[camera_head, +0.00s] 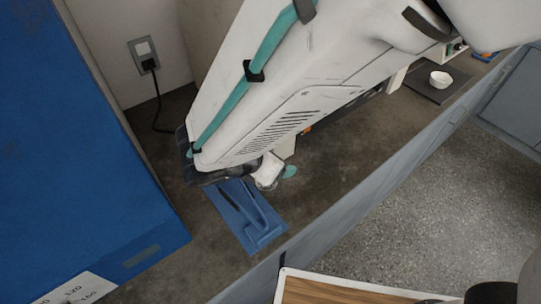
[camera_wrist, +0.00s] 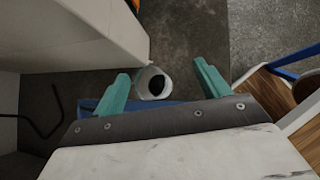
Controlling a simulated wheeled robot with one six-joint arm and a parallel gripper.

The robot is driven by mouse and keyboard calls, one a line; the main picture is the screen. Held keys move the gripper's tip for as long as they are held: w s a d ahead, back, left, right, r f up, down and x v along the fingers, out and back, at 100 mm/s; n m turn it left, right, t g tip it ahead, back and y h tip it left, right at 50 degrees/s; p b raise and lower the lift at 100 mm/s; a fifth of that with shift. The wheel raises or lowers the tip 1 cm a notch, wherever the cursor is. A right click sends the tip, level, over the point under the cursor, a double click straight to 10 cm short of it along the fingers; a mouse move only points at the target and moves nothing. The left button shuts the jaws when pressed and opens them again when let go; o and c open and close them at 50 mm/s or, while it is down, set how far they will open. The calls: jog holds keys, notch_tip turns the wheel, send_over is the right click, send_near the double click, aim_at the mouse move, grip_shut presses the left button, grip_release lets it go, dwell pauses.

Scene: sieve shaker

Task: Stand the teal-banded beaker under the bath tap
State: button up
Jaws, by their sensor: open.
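My gripper (camera_wrist: 161,72) is open, with its two teal fingers spread apart. In the wrist view a small pale cylindrical vessel (camera_wrist: 152,82) with a dark round mouth shows between the fingers, with gaps on both sides. I cannot see a teal band on it, so I cannot tell for sure that it is the beaker. In the head view a teal fingertip of my gripper (camera_head: 289,172) shows low over the counter, just beyond a blue stand (camera_head: 246,215). The stand also shows behind the fingers in the wrist view (camera_wrist: 88,104). My arm covers much of the head view. I cannot make out the bath tap.
A large blue cabinet (camera_head: 85,130) stands at the left on the dark counter (camera_head: 325,185). A socket (camera_head: 144,55) with a black cable is on the wall. A white bowl (camera_head: 440,79) sits on a dark mat at the far right. A wooden tray (camera_head: 335,291) is at the bottom.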

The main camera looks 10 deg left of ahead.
jog(key=s+a+f+n, duration=0.2)
jog(key=a+f+n, duration=0.1)
jog(key=a, duration=0.1)
jog(key=shift+t+y, duration=0.4)
jog(key=x, duration=0.7)
jog(key=shift+w+d, duration=0.15)
jog(key=shift+d, duration=0.1)
jog(key=shift+r, duration=0.1)
jog(key=c, duration=1.2)
jog(key=shift+o, duration=0.2)
